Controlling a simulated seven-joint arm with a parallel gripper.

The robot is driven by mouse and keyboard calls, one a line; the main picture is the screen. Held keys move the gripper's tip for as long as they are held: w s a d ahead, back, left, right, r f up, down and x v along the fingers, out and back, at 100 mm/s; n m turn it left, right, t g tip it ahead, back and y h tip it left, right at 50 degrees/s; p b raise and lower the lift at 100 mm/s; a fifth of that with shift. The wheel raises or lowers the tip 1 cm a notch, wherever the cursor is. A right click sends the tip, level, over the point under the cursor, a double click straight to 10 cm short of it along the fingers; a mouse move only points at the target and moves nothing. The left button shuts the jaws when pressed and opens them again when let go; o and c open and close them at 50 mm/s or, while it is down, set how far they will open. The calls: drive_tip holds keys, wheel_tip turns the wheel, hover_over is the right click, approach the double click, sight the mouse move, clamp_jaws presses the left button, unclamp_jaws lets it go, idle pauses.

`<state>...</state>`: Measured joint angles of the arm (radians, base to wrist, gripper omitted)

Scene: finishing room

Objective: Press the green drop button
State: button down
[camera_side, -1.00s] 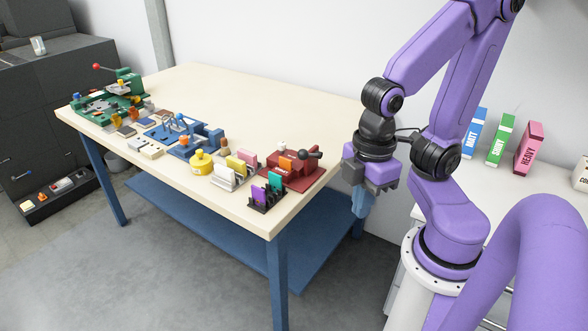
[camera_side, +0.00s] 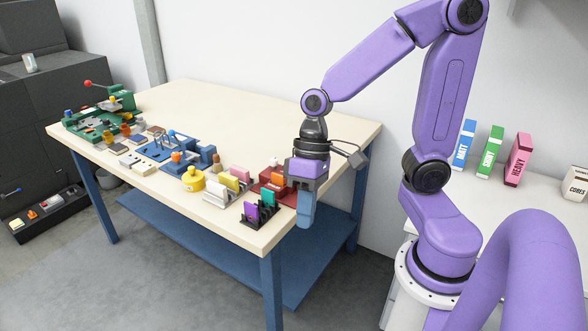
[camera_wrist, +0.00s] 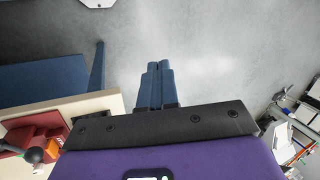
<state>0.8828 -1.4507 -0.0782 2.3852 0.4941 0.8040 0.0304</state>
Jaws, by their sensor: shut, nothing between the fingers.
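My gripper (camera_side: 306,216) is shut and empty, its blue fingers pointing down by the table's front right corner, in front of the red device. In the wrist view the blue fingers (camera_wrist: 157,68) lie together with grey floor beyond them. I cannot make out a green drop button in either view. A green device (camera_side: 124,101) with a red-knobbed lever stands at the far left end of the table, well away from my gripper. The red device (camera_side: 264,187) is partly hidden by my gripper; it also shows in the wrist view (camera_wrist: 47,121).
The cream table (camera_side: 225,105) is bare at the back. Along its front stand blue fixtures (camera_side: 157,150), a yellow round piece (camera_side: 193,181) and a black rack (camera_side: 262,216) with coloured plates. Several boxes, one green (camera_side: 490,152), stand on the white counter at right.

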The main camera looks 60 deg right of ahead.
drive_tip(key=w+d+f+m+t+y, duration=0.1)
drive_tip(key=w+d+m+t, duration=0.2)
drive_tip(key=w+d+m, duration=0.5)
drive_tip(key=w+d+m+t+y, duration=0.1)
drive_tip(key=w+d+m+t, duration=0.2)
drive_tip(key=w+m, duration=0.6)
drive_tip(key=w+d+f+m+t+h, duration=0.1)
drive_tip(key=w+d+m, duration=0.1)
drive_tip(key=d, duration=0.5)
drive_tip(key=w+d+f+m+t+h, duration=0.1)
drive_tip(key=d+m, duration=0.3)
drive_tip(key=d, duration=0.4)
drive_tip(key=w+d+f+m+t+h, duration=0.1)
drive_tip(key=w+d+m+t+h, duration=0.1)
drive_tip(key=d, duration=0.6)
drive_tip(key=shift+w+m, duration=0.7)
drive_tip(key=shift+m, duration=0.3)
drive_tip(key=shift+f, duration=4.4)
drive_tip(key=shift+f, duration=0.1)
drive_tip(key=shift+f, duration=0.25)
